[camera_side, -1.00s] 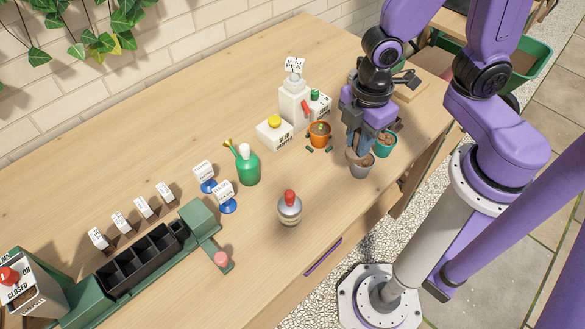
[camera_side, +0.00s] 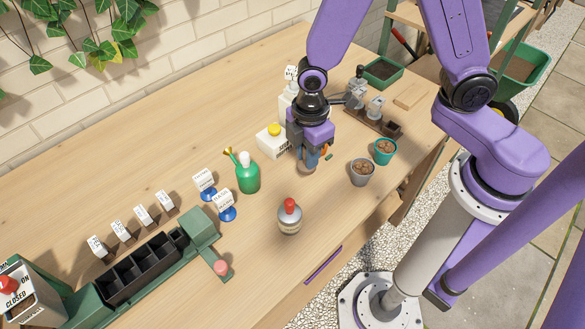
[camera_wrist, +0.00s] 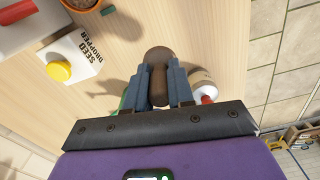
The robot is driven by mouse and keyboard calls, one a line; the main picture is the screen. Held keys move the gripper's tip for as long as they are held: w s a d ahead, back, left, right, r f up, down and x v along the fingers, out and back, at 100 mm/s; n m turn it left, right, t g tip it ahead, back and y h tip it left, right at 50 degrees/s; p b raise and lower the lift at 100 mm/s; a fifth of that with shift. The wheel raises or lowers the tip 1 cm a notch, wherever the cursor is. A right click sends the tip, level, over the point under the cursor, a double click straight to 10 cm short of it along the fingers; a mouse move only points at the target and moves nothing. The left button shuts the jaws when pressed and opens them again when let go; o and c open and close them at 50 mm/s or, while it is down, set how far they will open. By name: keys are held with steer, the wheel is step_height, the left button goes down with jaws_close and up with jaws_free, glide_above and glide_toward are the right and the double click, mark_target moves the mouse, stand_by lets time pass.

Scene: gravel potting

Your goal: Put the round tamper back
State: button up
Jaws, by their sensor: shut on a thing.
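My gripper (camera_side: 312,157) is shut on the round tamper, above the middle of the table. In the wrist view, the tamper's brown rounded end (camera_wrist: 158,56) and brown handle stand between the two blue-grey fingers. In the side view, only a small brown part of the tamper (camera_side: 306,169) shows below the fingers. A dark wooden rack (camera_side: 364,124) stands at the back right with grey block-like tools in it. I cannot tell which spot in it is for the round tamper.
A grey pot (camera_side: 362,172) and a teal pot (camera_side: 384,151), both with brown fill, stand right of my gripper. A silver red-topped bottle (camera_side: 289,216) stands in front, a green watering can (camera_side: 247,172) left. The white seed dropper (camera_side: 270,144) is close behind.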

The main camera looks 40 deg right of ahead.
steer(key=w+f, duration=0.1)
steer(key=f, duration=0.1)
steer(key=w+a+f, duration=0.1)
steer(key=w+f, duration=0.1)
steer(key=shift+a, duration=0.2)
steer(key=shift+f, duration=1.6)
steer(key=shift+f, duration=0.15)
steer(key=o, duration=0.9)
step_height(320, 180, up, 12)
steer(key=shift+r, duration=0.25)
steer(key=s+d+r+m, duration=0.1)
steer(key=s+d+r, duration=0.2)
steer(key=s, duration=0.3)
steer(key=s+d+r+m, duration=0.1)
steer(key=s+d+r, duration=0.2)
steer(key=s+d, duration=0.2)
steer(key=s+d+r+m, duration=0.1)
steer(key=s+d+r, duration=0.2)
steer(key=s, duration=0.5)
steer(key=shift+d+r+m, duration=0.3)
steer(key=shift+d+r, duration=0.1)
steer(key=shift+d, duration=0.1)
